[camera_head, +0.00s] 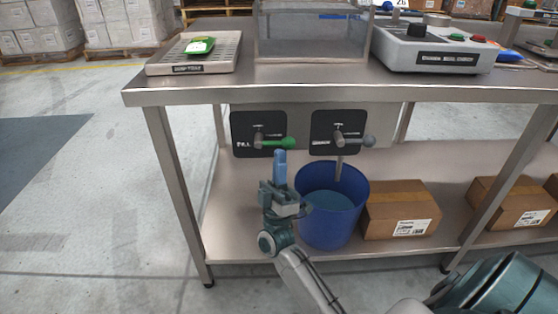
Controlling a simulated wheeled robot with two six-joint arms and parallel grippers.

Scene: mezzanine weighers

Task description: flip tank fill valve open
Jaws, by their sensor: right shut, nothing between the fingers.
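The fill valve (258,139) sits on a black plate marked FILL under the table's front edge. Its lever lies level and ends in a green knob (289,143) at the right. My right gripper (281,156), with blue fingers, points up just below the green knob. It is shut and empty; I cannot tell whether it touches the lever. The clear tank (313,38) stands on the table above and looks empty. My left gripper is out of view.
A second valve (345,138) with a grey knob is to the right, its spout over a blue bucket (330,222). Cardboard boxes (398,209) stand on the lower shelf. A drip tray (196,54) and a grey console (434,52) are on the table.

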